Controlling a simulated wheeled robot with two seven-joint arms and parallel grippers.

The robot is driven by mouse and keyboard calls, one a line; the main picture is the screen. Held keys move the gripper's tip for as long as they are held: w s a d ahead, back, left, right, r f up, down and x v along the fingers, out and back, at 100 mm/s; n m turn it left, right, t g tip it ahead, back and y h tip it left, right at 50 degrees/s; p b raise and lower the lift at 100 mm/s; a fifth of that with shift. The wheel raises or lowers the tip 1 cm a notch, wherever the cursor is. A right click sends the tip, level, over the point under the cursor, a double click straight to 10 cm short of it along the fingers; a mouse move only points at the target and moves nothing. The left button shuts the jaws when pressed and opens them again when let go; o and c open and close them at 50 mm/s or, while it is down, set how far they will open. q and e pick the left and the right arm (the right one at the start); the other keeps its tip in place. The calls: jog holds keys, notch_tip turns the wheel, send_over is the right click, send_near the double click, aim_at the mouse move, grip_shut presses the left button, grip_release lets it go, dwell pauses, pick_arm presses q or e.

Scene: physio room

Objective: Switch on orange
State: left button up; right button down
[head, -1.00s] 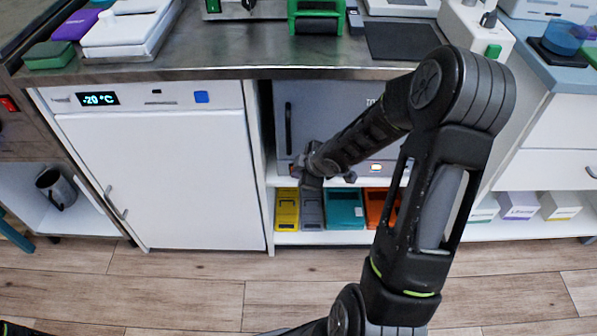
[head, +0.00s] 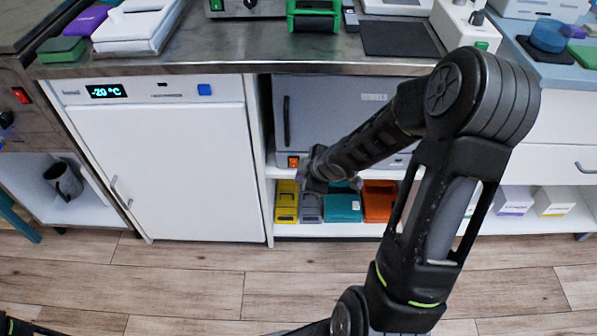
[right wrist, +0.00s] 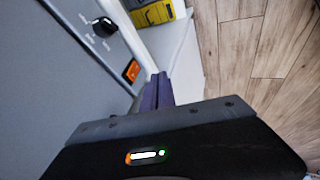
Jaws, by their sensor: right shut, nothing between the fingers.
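The orange rocker switch (head: 293,162) is at the lower left of the front of a grey cabinet (head: 335,100) under the counter. It also shows in the right wrist view (right wrist: 131,71), below a black knob (right wrist: 103,27). I cannot tell which way it is pressed. My right gripper (head: 312,182) is just to the right of and below the switch in the head view. In the right wrist view its dark shut fingers (right wrist: 157,92) are empty, right of and below the switch, with a gap in the picture. My left gripper is not in view.
A shelf below the cabinet holds yellow (head: 286,203), teal (head: 342,206) and orange (head: 379,202) boxes. A white freezer (head: 160,160) with a blue square stands to the left. A red switch (head: 20,95) is at the far left. The wooden floor in front is clear.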

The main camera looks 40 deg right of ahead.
jog(key=p+v, duration=0.1)
jog(key=v, duration=0.2)
jog(key=p+v, duration=0.1)
jog(key=v, duration=0.1)
jog(key=shift+s+a+p, duration=0.3)
jog(key=shift+s, duration=0.2)
